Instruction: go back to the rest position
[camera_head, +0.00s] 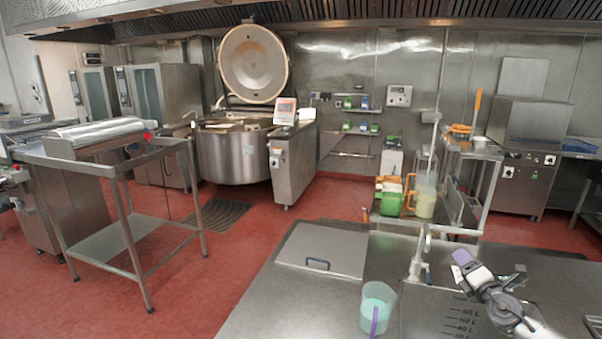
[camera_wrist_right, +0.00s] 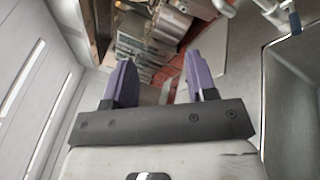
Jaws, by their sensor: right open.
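My right gripper (camera_head: 464,260) is at the lower right of the head view, raised over the steel counter (camera_head: 262,304). In the right wrist view its two purple fingers (camera_wrist_right: 158,80) stand apart, with nothing between them. My left gripper is not in the head view.
A translucent cup (camera_head: 377,309) with pale green liquid and a purple strip stands on the counter, left of my right arm. A tap (camera_head: 417,262) rises beside the litre-marked basin. A large kettle (camera_head: 235,152) with its lid up stands farther back. A steel table (camera_head: 95,158) is at left.

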